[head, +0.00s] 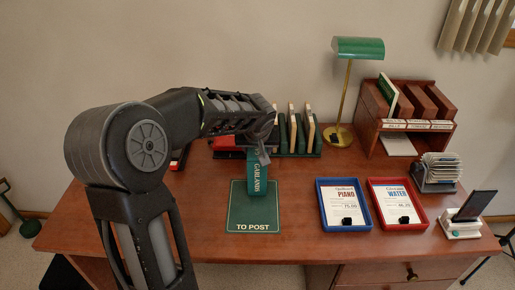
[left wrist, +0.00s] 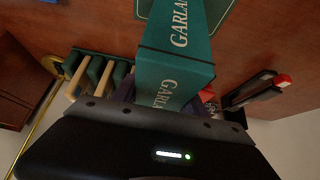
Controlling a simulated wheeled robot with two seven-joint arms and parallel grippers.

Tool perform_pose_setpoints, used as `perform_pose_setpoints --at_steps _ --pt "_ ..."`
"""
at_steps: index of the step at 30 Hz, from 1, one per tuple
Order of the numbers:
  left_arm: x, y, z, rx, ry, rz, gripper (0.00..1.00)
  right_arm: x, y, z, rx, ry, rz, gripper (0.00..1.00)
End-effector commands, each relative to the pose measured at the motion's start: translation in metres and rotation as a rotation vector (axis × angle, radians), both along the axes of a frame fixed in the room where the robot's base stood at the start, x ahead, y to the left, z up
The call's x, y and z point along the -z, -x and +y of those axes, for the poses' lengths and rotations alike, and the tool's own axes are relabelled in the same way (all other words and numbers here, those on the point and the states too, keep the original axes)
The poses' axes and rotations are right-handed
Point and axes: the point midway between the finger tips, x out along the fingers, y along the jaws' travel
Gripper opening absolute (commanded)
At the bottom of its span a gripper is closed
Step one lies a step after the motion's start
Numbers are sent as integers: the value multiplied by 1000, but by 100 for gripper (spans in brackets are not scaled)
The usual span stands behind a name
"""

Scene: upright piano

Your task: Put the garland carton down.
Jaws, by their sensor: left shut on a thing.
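The garland carton (head: 258,178) is a narrow green box with white lettering. My left gripper (head: 262,146) is shut on its upper end, and the carton hangs upright below it. In the left wrist view the carton (left wrist: 176,62) shows two lettered faces and sticks out from the jaws. In the head view its lower end overlaps the back of the green "TO POST" mat (head: 253,217); I cannot tell whether it touches the mat or desk. The mat's edge also shows in the left wrist view (left wrist: 217,12). My right gripper is not in view.
Blue tray (head: 365,222) and red tray (head: 419,219), holding papers, lie right of the mat. Behind stand a book rack (head: 313,152), brass lamp (head: 347,95) and wooden sorter (head: 386,128). A card holder (head: 437,185) is at right. Desk left of the mat is bare.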

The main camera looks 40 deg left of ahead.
Motion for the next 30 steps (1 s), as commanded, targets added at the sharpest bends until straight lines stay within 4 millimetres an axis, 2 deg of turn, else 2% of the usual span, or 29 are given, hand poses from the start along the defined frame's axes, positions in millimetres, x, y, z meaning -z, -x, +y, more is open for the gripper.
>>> perform_pose_setpoints --at_steps 7,8,15,24,30 --pt "3 -1 0 1 -1 -2 0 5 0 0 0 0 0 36" --pt "3 0 0 0 0 0 52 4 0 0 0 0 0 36" --pt "2 0 0 0 0 0 71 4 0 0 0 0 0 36" --pt "1 0 0 0 0 0 72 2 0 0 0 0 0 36" --pt "-12 5 -4 1 -1 -2 72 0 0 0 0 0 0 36"
